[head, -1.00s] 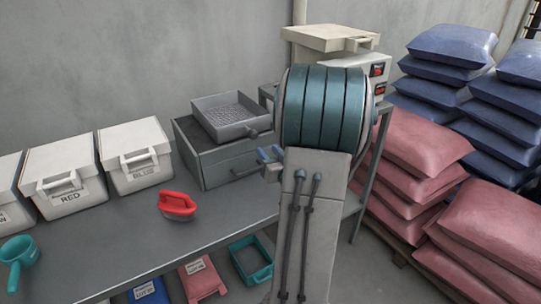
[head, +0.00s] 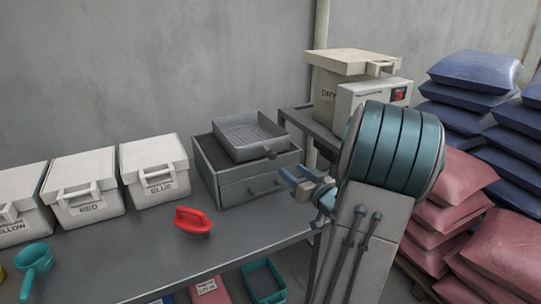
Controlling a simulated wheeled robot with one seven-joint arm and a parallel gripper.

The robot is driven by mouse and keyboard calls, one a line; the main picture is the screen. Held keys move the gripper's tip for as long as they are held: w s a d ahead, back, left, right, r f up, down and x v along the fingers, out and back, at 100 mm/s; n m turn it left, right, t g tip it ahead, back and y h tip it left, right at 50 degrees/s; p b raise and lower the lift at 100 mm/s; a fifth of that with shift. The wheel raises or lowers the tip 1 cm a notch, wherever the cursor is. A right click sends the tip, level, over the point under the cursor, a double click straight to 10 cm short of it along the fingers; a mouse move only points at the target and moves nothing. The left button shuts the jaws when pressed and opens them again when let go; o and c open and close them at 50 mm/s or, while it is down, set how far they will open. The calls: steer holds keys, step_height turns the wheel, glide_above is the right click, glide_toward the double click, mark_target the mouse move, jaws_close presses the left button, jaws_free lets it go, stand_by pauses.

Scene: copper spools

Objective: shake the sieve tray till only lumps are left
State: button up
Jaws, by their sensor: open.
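The sieve tray (head: 240,133) is a grey, square, shallow tray with a perforated bottom and a dark knob on its front right. It sits on top of a grey box with a drawer (head: 250,188) on the bench. No lumps or powder can be made out in it at this size. My gripper (head: 289,180), with blue fingers, is open and empty. It shows in front of the box's right side, below and right of the tray's knob, apart from the tray.
White lidded bins marked RED (head: 84,190) and BLUE (head: 154,172) stand left of the box. A dryer (head: 345,80) stands behind my arm. Pink sacks (head: 455,180) are stacked at right.

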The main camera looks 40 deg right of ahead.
mark_target(274, 156)
steer(key=w, duration=0.9)
steer(key=w+d, duration=0.1)
steer(key=w, duration=0.3)
steer(key=shift+w, duration=0.3)
